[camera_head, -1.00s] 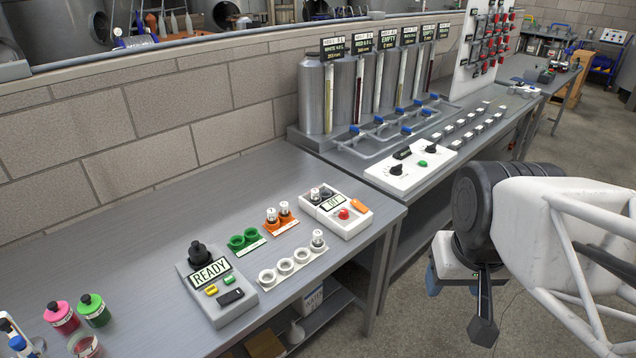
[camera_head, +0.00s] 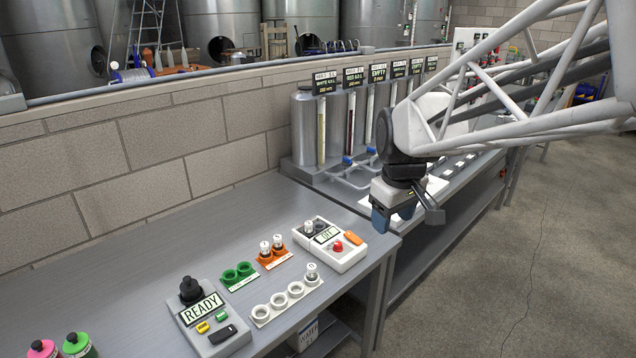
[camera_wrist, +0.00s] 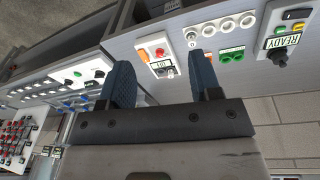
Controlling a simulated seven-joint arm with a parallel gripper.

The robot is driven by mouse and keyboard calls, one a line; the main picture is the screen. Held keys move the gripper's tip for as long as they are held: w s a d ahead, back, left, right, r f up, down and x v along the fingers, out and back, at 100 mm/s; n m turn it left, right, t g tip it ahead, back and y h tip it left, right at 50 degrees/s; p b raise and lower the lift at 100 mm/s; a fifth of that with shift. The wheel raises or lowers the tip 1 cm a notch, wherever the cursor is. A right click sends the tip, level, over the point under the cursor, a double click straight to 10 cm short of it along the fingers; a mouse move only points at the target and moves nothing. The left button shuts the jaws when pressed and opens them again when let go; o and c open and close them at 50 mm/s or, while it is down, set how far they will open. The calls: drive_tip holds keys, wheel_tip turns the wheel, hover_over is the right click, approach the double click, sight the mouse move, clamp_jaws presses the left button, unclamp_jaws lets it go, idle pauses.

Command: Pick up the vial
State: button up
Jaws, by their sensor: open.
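Several small capped vials stand on the bench in the head view. One vial (camera_head: 312,269) is in the end ring of the white rack (camera_head: 262,313); its other rings look empty. Two vials (camera_head: 265,247) (camera_head: 278,241) stand in the orange rack (camera_head: 273,261). Another vial (camera_head: 308,226) sits in the white device with the red button (camera_head: 340,257). I cannot tell which one the task means. My gripper (camera_head: 384,225) is above and right of the white device, near the bench's right end. In the wrist view its blue fingers (camera_wrist: 162,85) are apart with nothing between them.
A green rack (camera_head: 238,274) with empty-looking holes and a grey READY device (camera_head: 210,318) stand left of the vials. Tall metal tanks (camera_head: 305,130) with blue-handled valves stand behind my gripper. The bench's left part (camera_head: 110,285) is mostly clear.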

drive_tip(key=w+a+f+n, duration=0.2)
drive_tip(key=w+a+n, duration=0.1)
drive_tip(key=w, duration=0.6)
drive_tip(key=n+g, duration=0.2)
drive_tip(key=n, duration=0.7)
hover_over(309, 223)
wheel_tip(309, 223, down, 17)
drive_tip(key=shift+s+d+f, duration=0.1)
drive_tip(key=shift+d, duration=0.05)
drive_tip(key=shift+w+a+f, duration=0.2)
drive_tip(key=shift+f, duration=0.1)
drive_tip(key=shift+f, duration=1.25)
drive_tip(key=shift+f, duration=2.6)
